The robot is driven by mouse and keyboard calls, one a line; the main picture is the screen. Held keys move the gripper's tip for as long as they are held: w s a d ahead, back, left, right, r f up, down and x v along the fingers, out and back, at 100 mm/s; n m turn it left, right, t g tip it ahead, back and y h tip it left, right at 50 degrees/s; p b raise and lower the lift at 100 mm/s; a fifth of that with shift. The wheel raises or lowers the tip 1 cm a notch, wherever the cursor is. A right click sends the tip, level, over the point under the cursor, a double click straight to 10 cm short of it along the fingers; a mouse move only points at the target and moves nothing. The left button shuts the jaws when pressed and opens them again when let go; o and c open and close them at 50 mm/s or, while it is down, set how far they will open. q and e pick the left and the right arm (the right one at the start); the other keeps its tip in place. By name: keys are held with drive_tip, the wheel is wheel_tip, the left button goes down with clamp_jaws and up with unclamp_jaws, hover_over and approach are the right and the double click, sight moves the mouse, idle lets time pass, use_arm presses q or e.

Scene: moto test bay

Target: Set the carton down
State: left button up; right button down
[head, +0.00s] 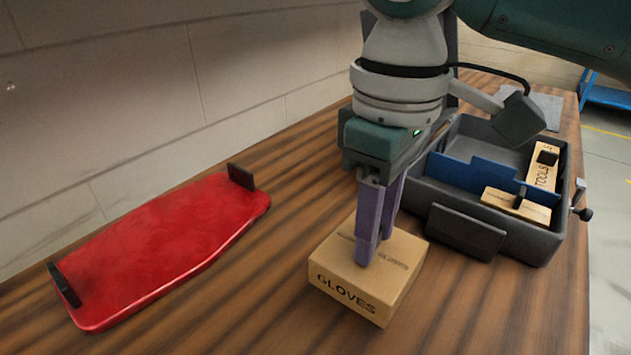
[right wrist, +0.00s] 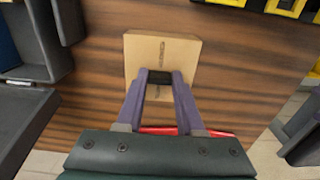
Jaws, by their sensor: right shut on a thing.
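The carton (head: 350,285) is a tan box marked GLOVES on its front, upright in the middle of the head view. It also shows in the right wrist view (right wrist: 150,48). My right gripper (head: 370,250) points down over it, its purple fingers shut on a dark grip piece at the carton's top, seen between the fingertips in the right wrist view (right wrist: 160,78). The carton is at or just above the wooden table (head: 250,310); I cannot tell whether its underside touches. My left gripper is not in view.
A red tray (head: 165,245) with black end handles lies to the left. A dark grey bin (head: 480,190) with a blue divider (head: 450,172) stands to the right, holding smaller tan boxes (head: 515,207). Bare table lies between tray and carton.

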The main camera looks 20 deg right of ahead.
drive_tip(key=shift+f, duration=1.6)
drive_tip(key=shift+f, duration=0.15)
drive_tip(key=c, duration=0.5)
unclamp_jaws()
drive_tip(key=shift+c, duration=0.2)
wheel_tip(320, 180, up, 11)
drive_tip(key=shift+r+p, duration=0.2)
drive_tip(key=shift+p, duration=0.85)
drive_tip(key=shift+r, duration=0.45)
drive_tip(key=shift+s+a, duration=0.1)
